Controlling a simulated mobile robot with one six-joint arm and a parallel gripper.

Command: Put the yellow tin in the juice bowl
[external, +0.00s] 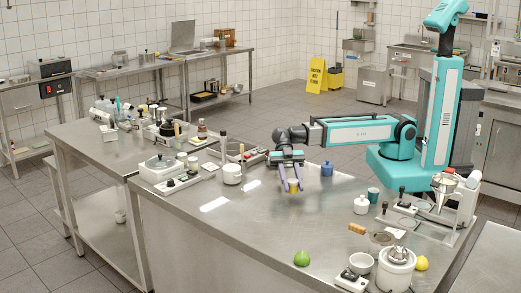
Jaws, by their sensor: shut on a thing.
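My gripper (292,187) points down over the middle of the steel counter (250,215) and is shut on the yellow tin (293,186). The tin shows as a small yellow patch between the two purple-grey fingers, which partly hide it. I cannot tell whether its base touches the counter. A small white bowl (361,263) stands at the front right of the counter, beside a round white appliance (396,268). I cannot tell for certain that it is the juice bowl. The bowl is well apart from my gripper, towards the camera and right.
A blue jar (327,168) stands close behind my gripper. A white lidded pot (361,205) and a teal cup (373,195) stand to the right. A lime (301,258) lies near the front edge and a lemon (421,262) at the right.

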